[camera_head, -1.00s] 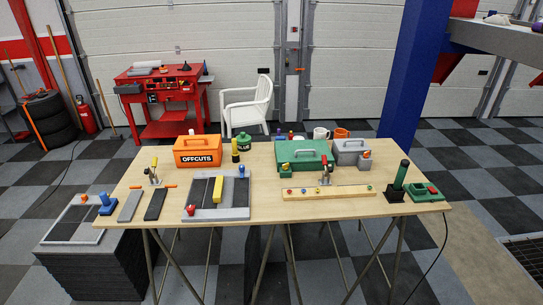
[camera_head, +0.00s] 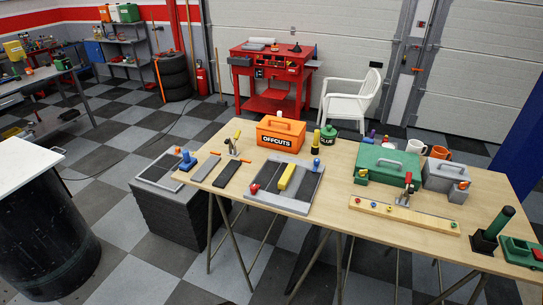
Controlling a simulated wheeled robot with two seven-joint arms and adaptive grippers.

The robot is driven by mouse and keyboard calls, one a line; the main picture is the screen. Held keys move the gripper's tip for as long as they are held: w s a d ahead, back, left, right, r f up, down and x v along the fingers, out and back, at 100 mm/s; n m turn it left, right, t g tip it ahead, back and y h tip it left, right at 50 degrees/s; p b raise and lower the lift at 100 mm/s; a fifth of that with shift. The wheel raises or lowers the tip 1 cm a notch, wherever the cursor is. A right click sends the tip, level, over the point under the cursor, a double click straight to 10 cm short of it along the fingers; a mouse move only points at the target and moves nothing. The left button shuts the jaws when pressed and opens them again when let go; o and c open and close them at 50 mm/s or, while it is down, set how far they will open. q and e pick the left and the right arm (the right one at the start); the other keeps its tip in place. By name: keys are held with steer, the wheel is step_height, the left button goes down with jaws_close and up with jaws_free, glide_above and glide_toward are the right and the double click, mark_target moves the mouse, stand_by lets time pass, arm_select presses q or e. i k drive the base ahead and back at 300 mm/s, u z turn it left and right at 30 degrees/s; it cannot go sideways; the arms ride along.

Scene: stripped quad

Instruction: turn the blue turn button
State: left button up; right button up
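No part is labelled as the blue turn button, and several blue parts show. A blue knob (camera_head: 316,164) stands at the back right corner of a grey framed board (camera_head: 286,206), which also carries a yellow bar (camera_head: 287,177) and a red knob (camera_head: 254,188). Neither of my grippers is in view.
The wooden table (camera_head: 330,235) also holds an orange OFFCUTS box (camera_head: 281,133), a green toolbox (camera_head: 388,164), a grey box (camera_head: 445,178) and a dark green post (camera_head: 493,226). A black drum with a white top (camera_head: 40,235) stands at left. Checkered floor (camera_head: 130,225) lies open between.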

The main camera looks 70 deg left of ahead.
mark_target(317, 161)
steer(key=u, duration=2.1)
